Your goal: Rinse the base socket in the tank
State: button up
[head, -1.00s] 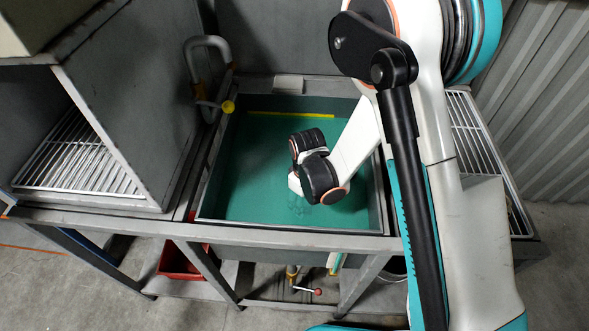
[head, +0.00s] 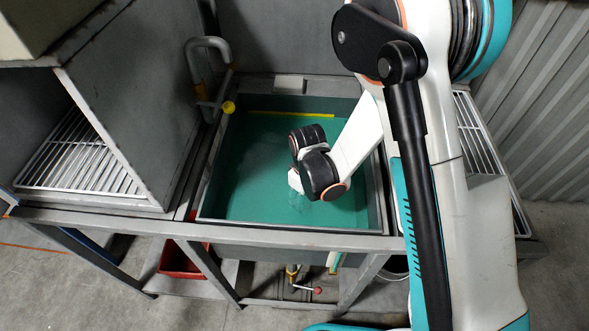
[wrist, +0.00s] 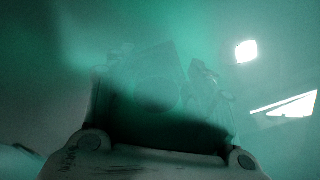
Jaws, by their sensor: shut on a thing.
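The tank (head: 207,190) is a square metal basin filled with green water. My arm reaches into it from the right, and my wrist is at the water near the middle. My gripper is hidden from the head view beneath the wrist. In the wrist view, everything is murky green, and my gripper (wrist: 158,62) is shut on a dark, block-like part with a round feature, which I take to be the base socket (wrist: 157,95). Its edges are blurred, and its far side cannot be made out.
A grey open-fronted cabinet with a wire rack (head: 80,165) stands left of the tank. A curved pipe (head: 208,70) with a yellow end rises at the tank's back left. Another rack (head: 478,135) lies to the right. A red bin (head: 180,262) sits below.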

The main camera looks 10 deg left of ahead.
jog(key=shift+f, duration=0.2)
jog(key=shift+f+b, duration=0.4)
jog(key=shift+f, duration=0.3)
jog(key=shift+r, duration=0.2)
jog(key=shift+r+p, duration=0.45)
jog(key=shift+r, duration=0.3)
jog(key=shift+f, duration=0.25)
dwell(0.5)
jog(key=shift+f+b, duration=0.45)
jog(key=shift+f, duration=0.25)
jog(key=shift+r, duration=0.2)
jog(key=shift+r+p, duration=0.45)
jog(key=shift+r, duration=0.3)
jog(key=shift+r, duration=0.1)
dwell(0.5)
